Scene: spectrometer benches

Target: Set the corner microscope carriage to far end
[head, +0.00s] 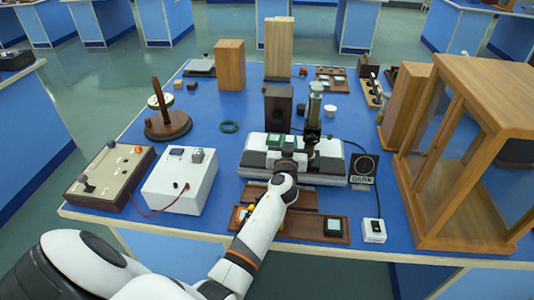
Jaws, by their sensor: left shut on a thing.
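The corner microscope (314,108) stands upright at the middle of the blue bench, a dark stand with a pale tube. It rises from a white and black instrument base (328,165) with several small pale green and white pieces on top. My left gripper (287,163) reaches in from the front and is at the near side of this base, left of the microscope column. It is shut on a part there that looks like the carriage; the jaws and wrist hide most of it. My right gripper is not in view.
A wooden glass-fronted case (470,150) fills the right side. A white box (180,180) and a beige switch panel (110,175) stand left. A dark card (363,168) stands right of the base. Wooden trays (331,229) lie in front; open bench shows front left.

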